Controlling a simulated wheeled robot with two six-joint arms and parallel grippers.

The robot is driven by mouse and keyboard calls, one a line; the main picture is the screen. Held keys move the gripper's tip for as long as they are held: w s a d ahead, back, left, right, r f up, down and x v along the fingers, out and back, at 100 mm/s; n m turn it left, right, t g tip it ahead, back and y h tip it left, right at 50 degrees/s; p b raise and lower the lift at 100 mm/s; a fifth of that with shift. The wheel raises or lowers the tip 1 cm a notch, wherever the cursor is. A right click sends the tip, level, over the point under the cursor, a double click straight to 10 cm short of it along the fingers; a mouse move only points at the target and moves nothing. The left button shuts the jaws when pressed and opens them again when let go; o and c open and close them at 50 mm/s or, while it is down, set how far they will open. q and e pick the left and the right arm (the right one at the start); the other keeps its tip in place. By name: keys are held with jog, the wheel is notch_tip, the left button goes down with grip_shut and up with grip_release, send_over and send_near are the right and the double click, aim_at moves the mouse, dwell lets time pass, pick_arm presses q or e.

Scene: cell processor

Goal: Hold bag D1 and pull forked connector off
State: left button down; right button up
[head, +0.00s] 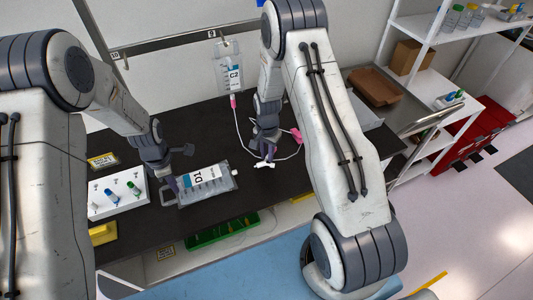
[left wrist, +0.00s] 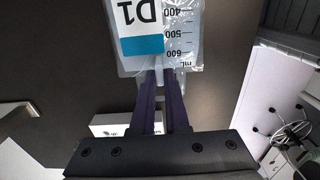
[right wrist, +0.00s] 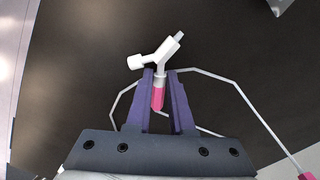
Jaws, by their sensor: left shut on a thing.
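Bag D1 (head: 207,184), a clear bag with a white and blue label, lies at the front of the dark bench; its labelled end also shows in the left wrist view (left wrist: 143,25). My left gripper (head: 173,184) is shut on the bag's port end, with the port between its fingers (left wrist: 161,78). The white forked connector (head: 264,164) is right of the bag and apart from it. My right gripper (head: 264,152) is shut on its pink stem, and the white fork (right wrist: 160,55) sticks out beyond the fingertips.
Bag C2 (head: 230,70) hangs from the rail at the back, with a thin tube looping toward the connector. A yellow block (head: 103,233) and green tray (head: 222,230) are near the front. A brown box (head: 374,87) is back right.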

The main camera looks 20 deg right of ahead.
jog(key=o, duration=0.4)
jog(key=shift+c, duration=0.2)
jog(key=shift+r, duration=0.1)
notch_tip(320, 180, up, 12)
pick_arm(q)
jog(key=c, duration=0.8)
grip_release()
jog(key=shift+c, duration=0.2)
jog(key=shift+r, duration=0.1)
